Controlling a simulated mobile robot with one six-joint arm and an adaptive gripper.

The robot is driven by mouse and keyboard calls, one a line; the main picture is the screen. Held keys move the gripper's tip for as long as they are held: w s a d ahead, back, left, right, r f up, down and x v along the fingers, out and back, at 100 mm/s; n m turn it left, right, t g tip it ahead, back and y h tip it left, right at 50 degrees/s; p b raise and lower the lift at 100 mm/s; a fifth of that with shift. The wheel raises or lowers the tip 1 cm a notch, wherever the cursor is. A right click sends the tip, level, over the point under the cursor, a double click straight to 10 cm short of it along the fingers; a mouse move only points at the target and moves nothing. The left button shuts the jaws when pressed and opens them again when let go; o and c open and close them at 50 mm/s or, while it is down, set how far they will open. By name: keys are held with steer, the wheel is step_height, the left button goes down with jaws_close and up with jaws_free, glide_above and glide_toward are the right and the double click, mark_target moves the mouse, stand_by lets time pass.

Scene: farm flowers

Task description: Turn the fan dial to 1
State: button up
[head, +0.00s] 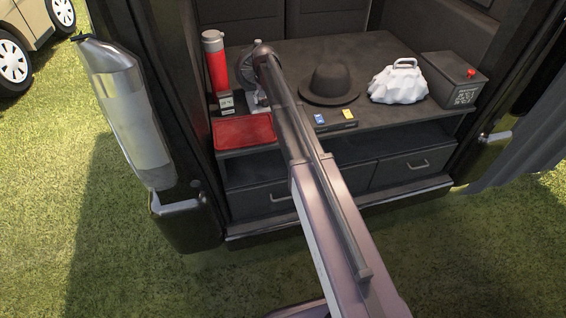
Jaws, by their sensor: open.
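A round grey fan-like shape (246,66) stands at the back left of the dark shelf top, between a red and white flask and my arm. My arm hides its right part. The dial and its setting cannot be made out. My arm reaches over the shelf edge to this spot. Small metallic parts below the arm's end look like my gripper (256,101). They are open, low over the shelf and beside the fan, partly hidden by the arm. I cannot tell whether they touch anything.
The shelf (380,122) also bears a red flask (216,65), a small labelled box (227,104), a red tray (243,130), a black hat (329,84), small blue and yellow items, a white bag (397,82) and a dark box with a red knob (452,80). Side pillars frame it.

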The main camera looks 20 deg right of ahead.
mark_target(265, 101)
steer(key=n, duration=0.2)
steer(key=shift+n, duration=0.3)
step_height(265, 101, up, 14)
steer(key=p, duration=1.4)
steer(key=s+f+b, duration=0.5)
steer(key=s, duration=0.5)
steer(key=s+f+b, duration=0.5)
steer(key=s, duration=0.6)
steer(key=s+a+f+b, duration=0.1)
steer(key=s+f+b, duration=0.5)
steer(key=s, duration=0.4)
steer(key=shift+s, duration=0.25)
steer(key=shift+f, duration=0.1)
steer(key=s, duration=0.7)
step_height(265, 101, up, 18)
steer(key=w+p, duration=0.1)
steer(key=p, duration=1.7)
steer(key=shift+r, duration=0.25)
steer(key=shift+a, duration=0.1)
